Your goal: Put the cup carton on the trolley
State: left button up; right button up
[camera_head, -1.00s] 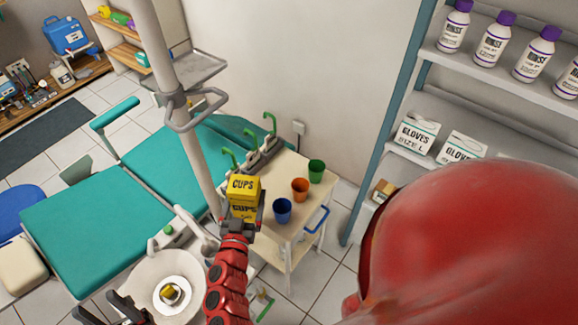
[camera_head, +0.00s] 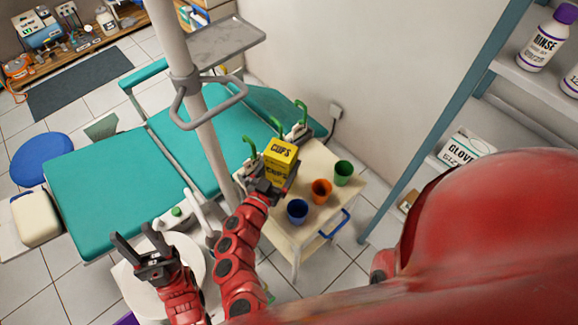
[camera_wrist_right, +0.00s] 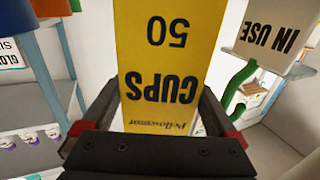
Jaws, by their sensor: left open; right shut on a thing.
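The yellow cup carton (camera_head: 278,158) is upright at the back-left part of the cream trolley (camera_head: 318,165), close to the green-handled holders. I cannot tell whether its base touches the trolley top. My right gripper (camera_head: 270,188) is shut on the carton from the near side. In the right wrist view the carton (camera_wrist_right: 168,60) sits between the two fingers (camera_wrist_right: 160,110), its print upside down. My left gripper (camera_head: 140,243) is open and empty over the white round basin, away from the trolley.
A blue cup (camera_head: 297,210), an orange cup (camera_head: 321,191) and a green cup (camera_head: 343,172) stand along the trolley's right side. A grey pole (camera_head: 196,130) with a handle rises left of the carton. A teal dental chair (camera_head: 100,190) lies behind. A shelf (camera_head: 470,110) stands right.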

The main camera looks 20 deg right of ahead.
aim_at(277, 180)
jog(key=shift+f, duration=2.4)
jog(key=shift+f, duration=0.1)
jog(key=o, duration=1.1)
jog(key=shift+o, duration=0.2)
